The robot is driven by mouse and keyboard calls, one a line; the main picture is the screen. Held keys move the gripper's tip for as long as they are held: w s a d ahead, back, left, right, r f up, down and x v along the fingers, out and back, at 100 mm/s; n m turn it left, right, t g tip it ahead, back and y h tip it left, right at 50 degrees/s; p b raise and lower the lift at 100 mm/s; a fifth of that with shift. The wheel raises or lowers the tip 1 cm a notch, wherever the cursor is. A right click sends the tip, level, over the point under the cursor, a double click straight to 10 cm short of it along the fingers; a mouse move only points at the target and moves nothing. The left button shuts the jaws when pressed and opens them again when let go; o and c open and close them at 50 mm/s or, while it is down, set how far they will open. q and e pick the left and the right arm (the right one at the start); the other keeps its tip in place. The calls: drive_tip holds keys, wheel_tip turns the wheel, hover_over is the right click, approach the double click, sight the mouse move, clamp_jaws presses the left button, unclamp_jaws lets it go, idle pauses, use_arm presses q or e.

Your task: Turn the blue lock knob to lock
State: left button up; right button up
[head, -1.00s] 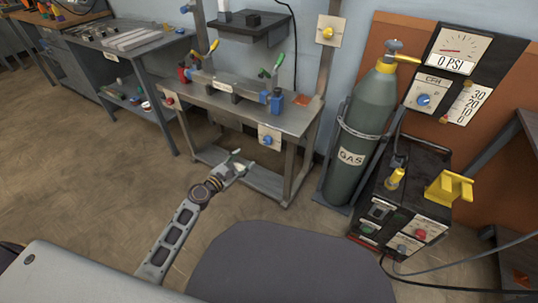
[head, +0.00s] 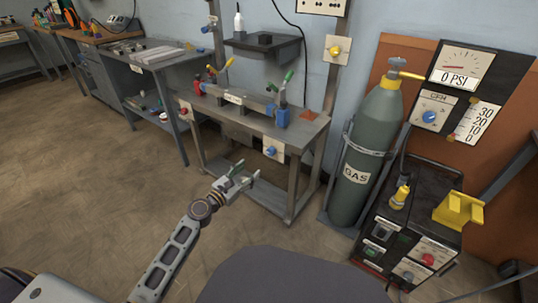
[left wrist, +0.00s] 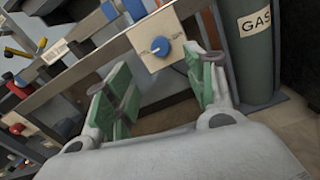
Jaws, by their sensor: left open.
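The blue lock knob (head: 270,151) sits on a pale square plate (head: 279,143) on the front of the grey workbench. In the left wrist view the blue knob (left wrist: 161,46) shows beyond my fingers, near the top middle, with a light pointer mark and small lettering beside it that I cannot read. My left gripper (head: 242,176) is open and empty, in front of the bench and below the plate in the head view. Its green-padded fingers (left wrist: 165,92) are spread and do not touch the knob. My right gripper is not in view.
A green gas cylinder (head: 372,150) stands right of the bench, beside a dark welding machine (head: 408,235). A red knob (head: 185,111) is on the bench's left front, a yellow one (head: 336,50) on its right post. Clamps (head: 280,116) stand on top.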

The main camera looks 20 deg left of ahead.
use_arm(q)
drive_tip(key=shift+w, duration=0.1)
approach(269, 153)
drive_tip(key=shift+x, duration=1.3)
drive_tip(key=shift+r+b+x, duration=0.2)
drive_tip(key=shift+b+x, duration=0.9)
drive_tip(key=shift+x, duration=2.45)
drive_tip(key=shift+d, duration=0.1)
drive_tip(key=c, duration=1)
drive_tip(key=shift+c, duration=0.2)
